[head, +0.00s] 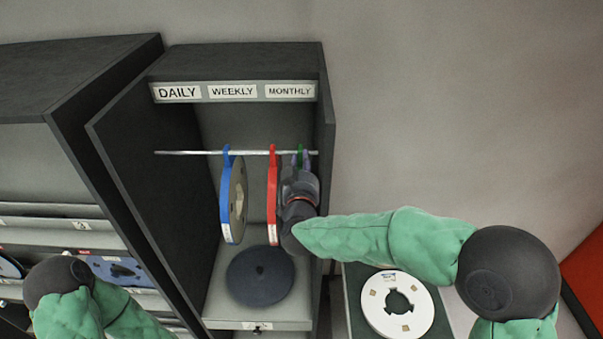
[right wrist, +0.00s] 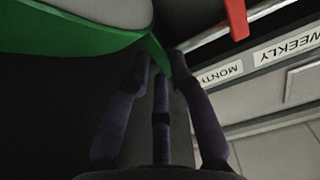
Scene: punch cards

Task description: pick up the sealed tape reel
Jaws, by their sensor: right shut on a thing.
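My right gripper (head: 300,165) is inside the open cabinet, at the right end of the hanging rod. It is shut on the hook tab of a tape reel with a green band (right wrist: 70,35); in the head view my gripper hides most of that reel. In the right wrist view the fingers (right wrist: 162,65) close around the green tab. A blue-banded reel (head: 226,205) and a red-banded reel (head: 271,195) hang on the rod to the left. I cannot tell whether the green tab still rests on the rod. My left gripper is out of view.
The cabinet (head: 150,130) has side walls close to my right gripper and labels DAILY, WEEKLY, MONTHLY (head: 290,91) above the rod (head: 190,153). A dark disc (head: 260,276) lies on its floor. A white reel (head: 376,312) lies on a green-topped surface at right. Shelves stand at left.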

